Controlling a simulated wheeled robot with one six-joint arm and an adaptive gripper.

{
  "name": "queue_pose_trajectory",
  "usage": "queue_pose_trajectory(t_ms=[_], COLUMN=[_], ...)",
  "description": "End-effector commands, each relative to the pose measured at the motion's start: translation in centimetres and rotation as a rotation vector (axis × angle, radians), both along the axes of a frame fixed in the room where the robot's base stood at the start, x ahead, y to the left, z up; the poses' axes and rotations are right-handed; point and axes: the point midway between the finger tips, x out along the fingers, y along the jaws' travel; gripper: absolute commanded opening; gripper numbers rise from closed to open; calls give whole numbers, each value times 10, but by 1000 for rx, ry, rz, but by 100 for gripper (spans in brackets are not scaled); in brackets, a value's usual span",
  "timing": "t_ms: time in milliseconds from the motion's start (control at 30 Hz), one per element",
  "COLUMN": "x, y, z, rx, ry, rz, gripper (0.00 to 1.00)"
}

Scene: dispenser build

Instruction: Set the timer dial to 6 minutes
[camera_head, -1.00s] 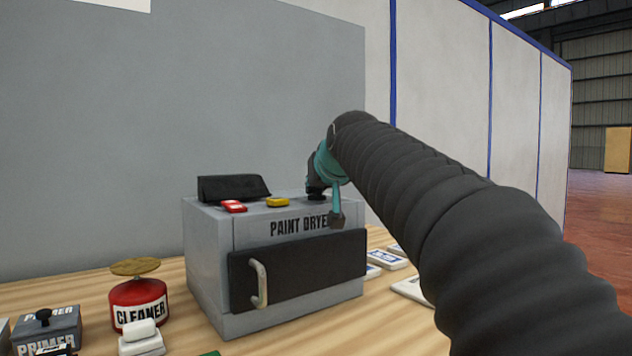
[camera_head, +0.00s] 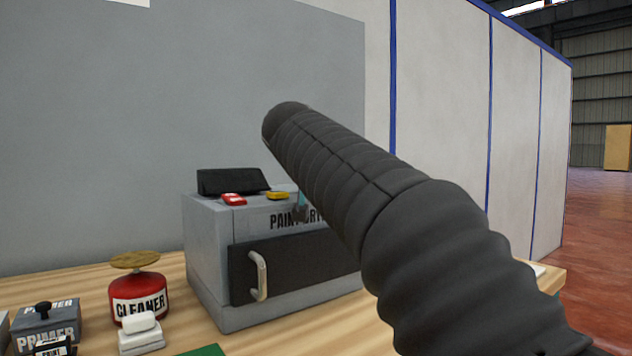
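The grey paint dryer (camera_head: 207,255) stands on the wooden workbench, with a black front door and a metal handle (camera_head: 259,277). On its top are a red button (camera_head: 233,199), a yellow button (camera_head: 278,195) and a dark slanted panel (camera_head: 232,182). The timer dial cannot be made out; the right part of the dryer's top is hidden behind my arm. Of my gripper (camera_head: 301,207), only a small teal and dark piece shows beside my arm, right of the yellow button. Its fingers are mostly hidden, and whether it touches anything cannot be seen.
On the bench (camera_head: 95,290) at the left are a red cleaner can (camera_head: 140,298), a grey primer box (camera_head: 47,325) and a small white dispenser (camera_head: 141,336). A grey panel (camera_head: 180,110) rises behind the dryer. The space above the dryer's left side is clear.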

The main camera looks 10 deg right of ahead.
Motion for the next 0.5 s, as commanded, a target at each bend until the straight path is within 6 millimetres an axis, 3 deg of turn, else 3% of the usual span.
queue_pose_trajectory(t_ms=[467,500], x=[0,0], y=[0,0], z=[-3,-3], rx=[1,1], ry=[7,7], rz=[-13,-12], gripper=[0,19])
